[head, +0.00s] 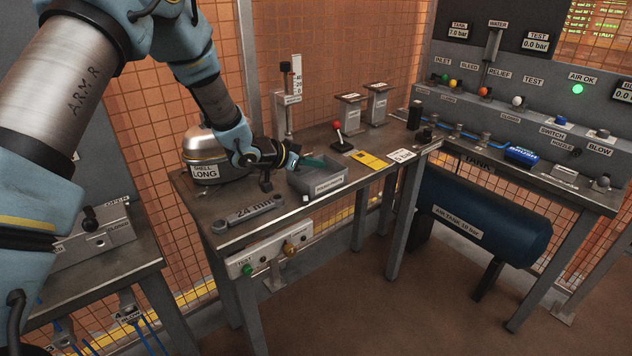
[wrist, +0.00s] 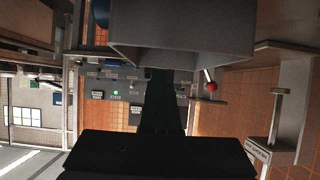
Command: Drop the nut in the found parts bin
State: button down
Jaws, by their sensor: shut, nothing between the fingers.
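A grey open-topped bin (head: 318,183) stands on the steel bench, with a small white label on its front that is hard to read. It also shows in the wrist view, large at the top (wrist: 185,32). My gripper (head: 314,162) is at the bin's upper left, its fingers reaching over the opening. In the wrist view my gripper's fingers (wrist: 163,80) are together, with nothing seen between them. I see no nut in either view; the bin's floor is mostly hidden.
A "24 mm" wrench (head: 247,210) lies at the bench's front edge. A silver shell (head: 205,155) stands left of the bin. A red-knobbed lever (head: 339,135) stands behind it, and a yellow card (head: 371,161) lies to the right.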

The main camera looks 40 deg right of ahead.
jog(key=c, duration=1.6)
grip_release()
jog(key=c, duration=1.1)
grip_release()
jog(key=b+v, duration=0.2)
jog(key=v, duration=0.8)
jog(key=shift+a+r, duration=0.2)
jog(key=shift+a, duration=0.15)
